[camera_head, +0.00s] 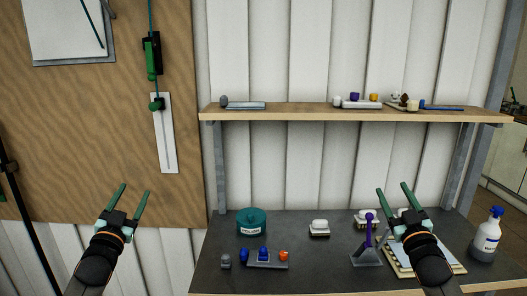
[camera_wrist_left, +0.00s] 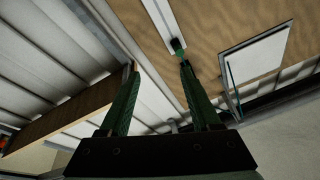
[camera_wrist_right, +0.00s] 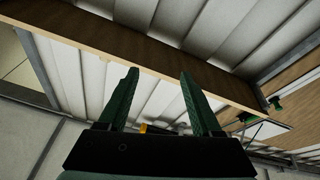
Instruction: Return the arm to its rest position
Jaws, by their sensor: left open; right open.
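My left gripper (camera_head: 135,200) is raised in front of the wooden board at the left, with its green fingers apart and nothing between them. Its open fingers also show in the left wrist view (camera_wrist_left: 157,90). My right gripper (camera_head: 394,196) is raised in front of the right part of the dark bench, fingers apart and empty. Its open fingers also show in the right wrist view (camera_wrist_right: 157,90). It hides part of the bench's right side from the head camera. Neither gripper visibly touches anything.
The dark bench (camera_head: 330,270) carries a teal round container (camera_head: 252,221), a purple-handled tool (camera_head: 369,238), small coloured pieces and a spray bottle (camera_head: 487,235). A wooden shelf (camera_head: 300,113) holds small items above. A white rail (camera_head: 164,135) with a green slider hangs on the board (camera_head: 100,120).

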